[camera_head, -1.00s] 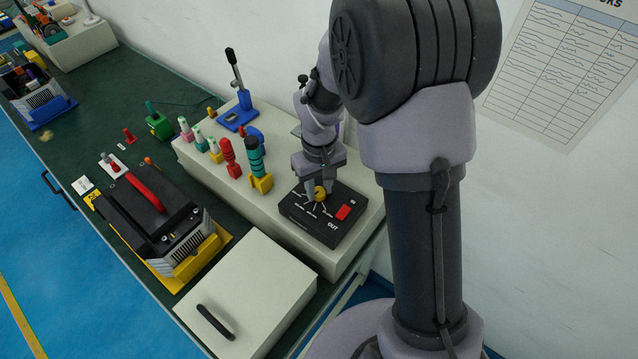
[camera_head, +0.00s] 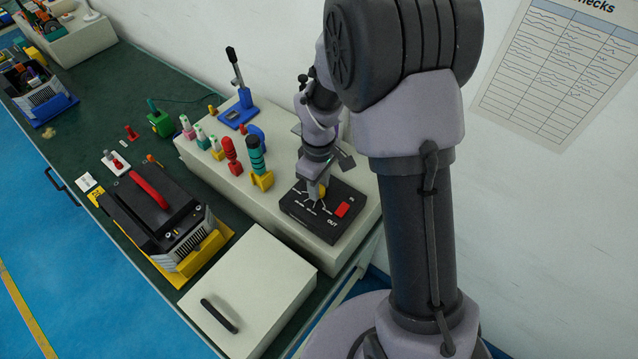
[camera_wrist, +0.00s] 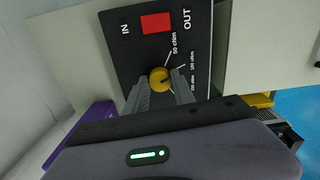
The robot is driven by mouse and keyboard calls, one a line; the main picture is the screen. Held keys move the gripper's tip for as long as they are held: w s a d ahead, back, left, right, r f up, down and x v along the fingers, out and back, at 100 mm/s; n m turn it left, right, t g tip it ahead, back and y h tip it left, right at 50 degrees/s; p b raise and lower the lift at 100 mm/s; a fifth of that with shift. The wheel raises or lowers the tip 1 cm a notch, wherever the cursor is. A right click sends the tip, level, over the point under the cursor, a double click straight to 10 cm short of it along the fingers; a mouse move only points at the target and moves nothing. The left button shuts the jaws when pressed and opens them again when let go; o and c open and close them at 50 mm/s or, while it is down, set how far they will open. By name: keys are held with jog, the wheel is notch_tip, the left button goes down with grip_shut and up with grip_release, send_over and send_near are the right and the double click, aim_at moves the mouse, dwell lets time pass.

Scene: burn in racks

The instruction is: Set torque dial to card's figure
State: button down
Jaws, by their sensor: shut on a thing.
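The torque dial is a round yellow knob (camera_wrist: 159,79) on a black box (camera_head: 322,229) marked IN and OUT. It also shows in the head view (camera_head: 322,190). White scale lines fan out beside the dial, with printed cNm figures, one reading 50 cNm. Which line the dial points to cannot be told. My gripper (camera_wrist: 160,88) is shut on the dial, one finger on each side; in the head view my gripper (camera_head: 316,192) reaches down onto the box. A small white card (camera_head: 86,182) lies at the bench's left; its writing is too small to read.
A red switch (camera_head: 343,209) sits beside the dial. Red and teal-black drivers (camera_head: 257,158) stand left of the box on the pale raised platform. A black unit with a red handle (camera_head: 150,188) and a white lidded box (camera_head: 250,285) stand in front.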

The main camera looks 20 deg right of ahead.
jog(key=shift+w, duration=0.1)
jog(key=c, duration=1.1)
grip_release()
jog(key=shift+o, duration=0.2)
notch_tip(320, 180, up, 18)
jog(key=p, duration=0.4)
jog(key=shift+f, duration=0.25)
jog(key=s+a+f+m+t+y+b, duration=0.1)
jog(key=s+a+f+m+t+b, duration=0.1)
jog(key=s+m+b, duration=0.4)
jog(key=s+a+f+m+t+y+b, duration=0.1)
jog(key=s+a+f+m+t+b, duration=0.1)
jog(key=s+m+b, duration=0.4)
jog(key=s+f+t+b, duration=0.1)
jog(key=s+b, duration=0.3)
jog(key=s, duration=0.3)
jog(key=shift+s+f+m+t, duration=0.3)
jog(key=shift+s+f+t, duration=0.05)
jog(key=shift+f+t, duration=0.05)
